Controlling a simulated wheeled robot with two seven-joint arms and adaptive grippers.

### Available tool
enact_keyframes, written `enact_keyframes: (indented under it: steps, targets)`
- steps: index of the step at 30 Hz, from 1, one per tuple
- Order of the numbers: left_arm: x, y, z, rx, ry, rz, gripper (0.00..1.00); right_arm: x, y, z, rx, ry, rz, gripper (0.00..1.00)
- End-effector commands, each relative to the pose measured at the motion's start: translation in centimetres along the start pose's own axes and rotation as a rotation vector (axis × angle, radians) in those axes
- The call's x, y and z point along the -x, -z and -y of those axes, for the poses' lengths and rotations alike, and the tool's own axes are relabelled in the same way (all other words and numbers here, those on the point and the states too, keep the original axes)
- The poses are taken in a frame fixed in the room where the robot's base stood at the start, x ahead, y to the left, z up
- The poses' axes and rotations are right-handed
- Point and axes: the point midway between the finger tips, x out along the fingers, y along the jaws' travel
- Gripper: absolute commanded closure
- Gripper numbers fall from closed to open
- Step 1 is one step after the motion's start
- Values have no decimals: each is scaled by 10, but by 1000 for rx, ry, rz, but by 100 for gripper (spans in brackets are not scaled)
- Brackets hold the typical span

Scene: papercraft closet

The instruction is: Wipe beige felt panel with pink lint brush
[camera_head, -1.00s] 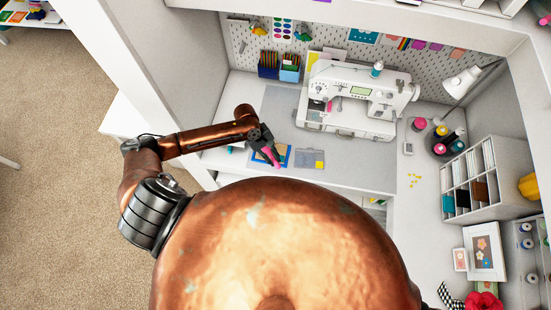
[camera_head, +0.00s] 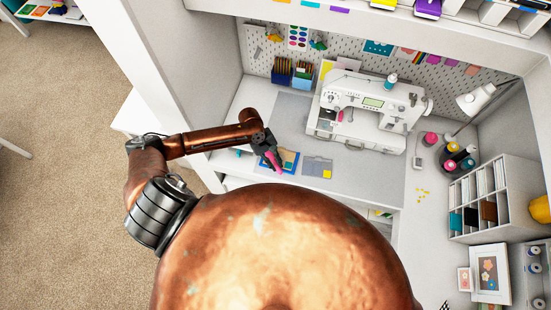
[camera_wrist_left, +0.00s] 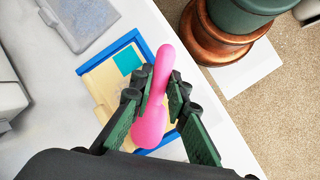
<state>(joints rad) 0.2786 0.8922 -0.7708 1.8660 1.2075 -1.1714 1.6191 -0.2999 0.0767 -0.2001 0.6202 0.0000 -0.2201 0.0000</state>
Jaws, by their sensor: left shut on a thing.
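The pink lint brush (camera_wrist_left: 152,105) is held between the fingers of my left gripper (camera_wrist_left: 150,100). My left gripper (camera_head: 270,158) also shows at the desk's front left in the head view, with the pink brush (camera_head: 274,160) at its tip. The beige felt panel (camera_wrist_left: 102,82) has a blue frame and a teal patch. It lies on the desk under the brush and gripper, which hide part of it. In the head view only a part of the panel (camera_head: 289,158) shows. Whether the brush touches the felt I cannot tell. My right gripper is not in view.
A clear flat box (camera_head: 318,167) lies right of the panel. The white sewing machine (camera_head: 370,108) stands behind it, with pencil holders (camera_head: 292,73) at the back left. Spools (camera_head: 458,155) and a file rack (camera_head: 490,205) are at the right. The desk's front edge is close to the panel.

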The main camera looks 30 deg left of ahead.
Motion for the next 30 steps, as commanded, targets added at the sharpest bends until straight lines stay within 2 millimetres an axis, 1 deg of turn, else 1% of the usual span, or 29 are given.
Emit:
enact_keyframes:
  steps: [8,23,26,30]
  targets:
    - [-1,-1,-2,0,0,0,100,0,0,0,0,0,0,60]
    - [-16,-25,-32,-2,-2,1,100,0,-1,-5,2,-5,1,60]
    - [-16,-25,-32,-1,-1,0,100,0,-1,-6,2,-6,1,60]
    - [-13,-20,-26,2,0,-1,100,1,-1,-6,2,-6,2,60]
